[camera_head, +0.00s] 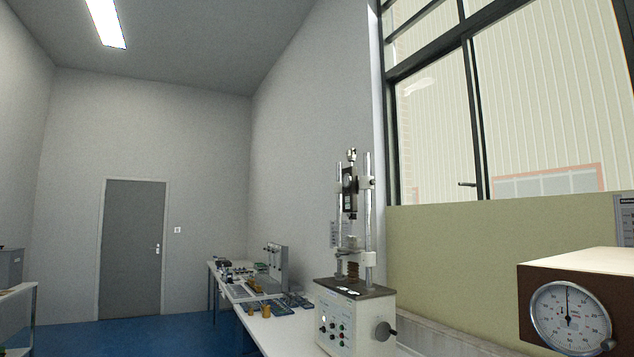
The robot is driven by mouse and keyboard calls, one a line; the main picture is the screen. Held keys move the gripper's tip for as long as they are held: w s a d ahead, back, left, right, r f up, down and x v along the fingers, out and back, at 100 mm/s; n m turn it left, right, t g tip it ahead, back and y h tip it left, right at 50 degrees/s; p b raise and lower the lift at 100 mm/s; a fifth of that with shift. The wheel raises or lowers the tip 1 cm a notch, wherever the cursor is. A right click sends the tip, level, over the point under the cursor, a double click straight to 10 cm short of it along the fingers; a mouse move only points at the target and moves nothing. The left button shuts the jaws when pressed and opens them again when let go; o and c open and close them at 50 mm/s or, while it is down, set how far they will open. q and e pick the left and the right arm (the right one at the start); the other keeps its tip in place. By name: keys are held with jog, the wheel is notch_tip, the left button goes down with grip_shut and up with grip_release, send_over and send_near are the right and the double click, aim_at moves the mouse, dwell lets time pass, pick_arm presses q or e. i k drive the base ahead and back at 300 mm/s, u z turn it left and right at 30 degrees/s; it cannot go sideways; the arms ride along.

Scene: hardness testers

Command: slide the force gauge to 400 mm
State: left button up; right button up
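A force gauge (349,193), dark with a lighter side, is mounted upright between two vertical metal columns (368,215) of a test stand. The stand's white base (343,322) has several buttons on its front and a dark knob (385,331) on its right side. It stands on a pale bench right of the middle of the view. A spring-like part (353,270) sits low between the columns, below the gauge. No scale marking is readable at this distance. Neither of my grippers is in view.
A brown box with a round dial (570,318) is close at the lower right. Other equipment (277,262) and small parts lie on the bench behind the stand. A grey door (131,250) is in the far wall. Blue floor (180,337) shows open at the lower left.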

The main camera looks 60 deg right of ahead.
aim_at(350, 198)
jog(key=u, duration=0.05)
jog(key=i, duration=1.4)
jog(key=z, duration=0.55)
jog(key=i, duration=1.15)
jog(key=z, duration=1.65)
jog(key=i, duration=0.7)
jog(key=z, duration=0.65)
